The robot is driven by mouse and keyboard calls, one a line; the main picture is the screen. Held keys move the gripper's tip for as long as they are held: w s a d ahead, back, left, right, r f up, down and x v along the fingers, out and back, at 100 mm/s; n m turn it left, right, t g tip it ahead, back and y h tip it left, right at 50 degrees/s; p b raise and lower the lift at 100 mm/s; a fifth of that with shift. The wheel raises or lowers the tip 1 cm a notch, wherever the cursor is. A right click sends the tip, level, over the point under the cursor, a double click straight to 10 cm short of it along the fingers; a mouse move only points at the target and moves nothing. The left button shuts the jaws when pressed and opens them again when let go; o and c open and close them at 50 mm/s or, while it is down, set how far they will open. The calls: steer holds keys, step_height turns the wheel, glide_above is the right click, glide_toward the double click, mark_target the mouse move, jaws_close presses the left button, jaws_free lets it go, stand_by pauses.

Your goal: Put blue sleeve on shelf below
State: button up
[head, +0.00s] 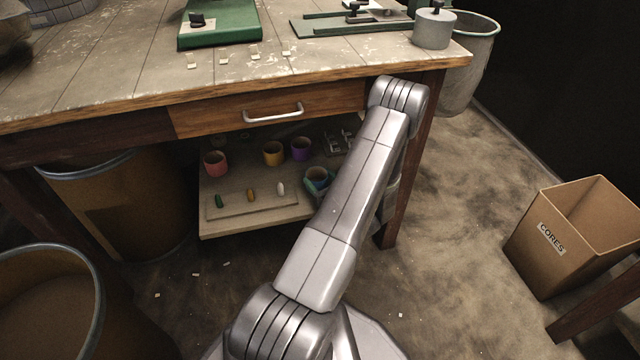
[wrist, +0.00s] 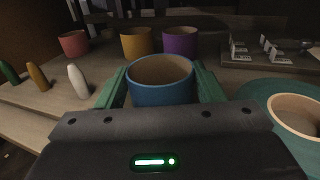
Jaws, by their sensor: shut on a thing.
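The blue sleeve (wrist: 162,94) is an open-topped cylinder with a tan inside, upright between the green fingers of my gripper (wrist: 161,78) in the wrist view. The fingers are shut on its two sides. It is over the lower shelf (head: 250,226), under the drawer; whether its base touches the board I cannot tell. In the head view the sleeve (head: 316,173) shows only in part at the shelf's right, beside my arm, which hides most of the gripper.
Red (head: 215,163), yellow (head: 273,153) and purple (head: 301,149) sleeves stand behind on the shelf. Green, ochre and white pegs (wrist: 78,82) stand left. A teal disc with a tan ring (wrist: 297,116) is close right. The table (head: 120,100) overhangs the shelf.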

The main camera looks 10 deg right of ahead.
steer(key=shift+f, duration=0.3)
steer(key=o, duration=1)
steer(key=shift+s+d+r+p, duration=0.15)
steer(key=shift+s+p, duration=0.1)
steer(key=shift+p, duration=0.05)
steer(key=p+v, duration=0.3)
steer(key=v, duration=0.8)
steer(key=shift+s, duration=0.25)
